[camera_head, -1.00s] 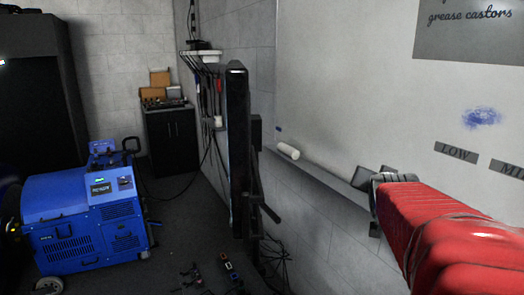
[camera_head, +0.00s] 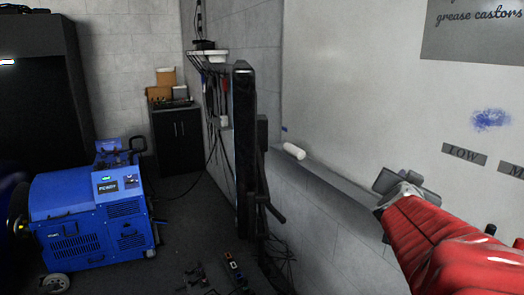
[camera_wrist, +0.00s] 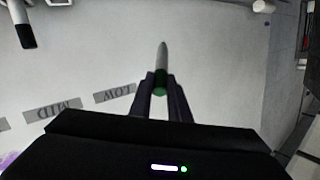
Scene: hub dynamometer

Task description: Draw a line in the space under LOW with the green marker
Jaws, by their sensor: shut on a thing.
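My gripper (camera_wrist: 161,88) is shut on the green marker (camera_wrist: 161,62), whose pale body and green end show between the fingers in the wrist view. The marker's far end points away from the fingers, over the whiteboard (camera_head: 360,90). The grey LOW label (camera_wrist: 115,94) is upside down in the wrist view, left of the fingers. In the head view the LOW label (camera_head: 464,154) is on the board, up and right of my gripper (camera_head: 403,184). The marker is hidden in the head view. I cannot tell whether it touches the board.
A MID label (camera_wrist: 52,109) is beside LOW. A blue scribble (camera_head: 490,119) is above the labels. A ledge (camera_head: 335,180) runs under the board with a white roll (camera_head: 294,151). A dark upright post (camera_head: 243,150) and a blue machine (camera_head: 90,225) stand to the left.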

